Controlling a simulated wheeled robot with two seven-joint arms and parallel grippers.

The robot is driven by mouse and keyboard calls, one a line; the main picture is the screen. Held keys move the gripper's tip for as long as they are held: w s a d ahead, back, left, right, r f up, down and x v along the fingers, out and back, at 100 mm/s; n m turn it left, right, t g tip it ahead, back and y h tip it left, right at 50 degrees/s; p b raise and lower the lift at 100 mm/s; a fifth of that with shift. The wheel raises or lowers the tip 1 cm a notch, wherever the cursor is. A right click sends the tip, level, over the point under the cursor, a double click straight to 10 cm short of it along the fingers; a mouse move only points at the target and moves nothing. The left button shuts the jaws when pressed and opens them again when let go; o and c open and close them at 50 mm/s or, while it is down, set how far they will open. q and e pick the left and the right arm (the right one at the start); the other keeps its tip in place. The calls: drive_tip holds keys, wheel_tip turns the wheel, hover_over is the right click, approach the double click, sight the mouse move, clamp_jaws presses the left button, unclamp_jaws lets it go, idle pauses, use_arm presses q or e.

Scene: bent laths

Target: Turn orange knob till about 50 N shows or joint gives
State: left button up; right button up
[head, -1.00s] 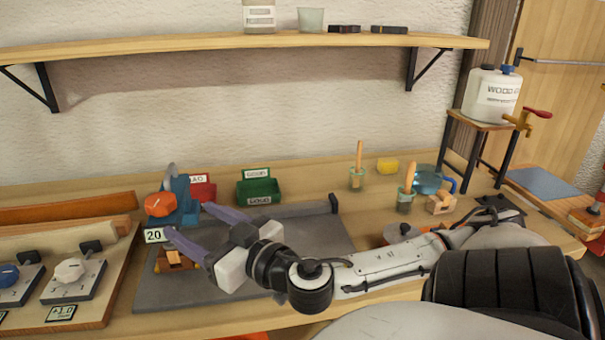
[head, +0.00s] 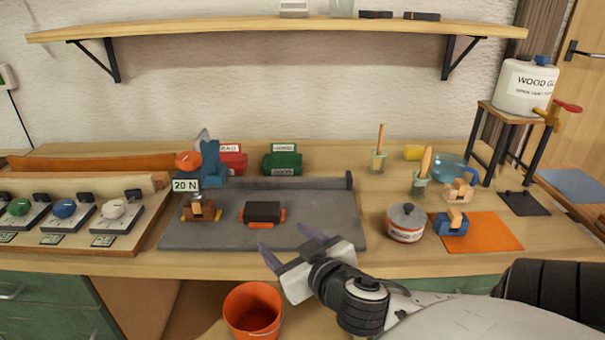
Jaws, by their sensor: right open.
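The orange knob (head: 188,160) sits on the left side of a blue press (head: 211,160) at the back left of the grey plate. A white sign below the knob reads 20 N (head: 186,185). A small brown wooden joint piece (head: 200,207) sits on the plate below the sign, with orange bits beside it. Whether the press touches it I cannot tell. My right gripper (head: 287,243) is open and empty over the plate's front edge, well to the right of the knob and nearer to me. My left gripper is not in view.
A dark block with orange ends (head: 263,213) lies on the grey plate (head: 325,215). Red (head: 232,160) and green (head: 283,160) bins stand behind. Dial units (head: 118,212) stand at left, a glue pot (head: 406,224) at right. An orange bucket (head: 252,312) is below the front edge.

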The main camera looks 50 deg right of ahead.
drive_tip(key=shift+s+f+g, duration=0.5)
drive_tip(key=shift+s+f, duration=0.4)
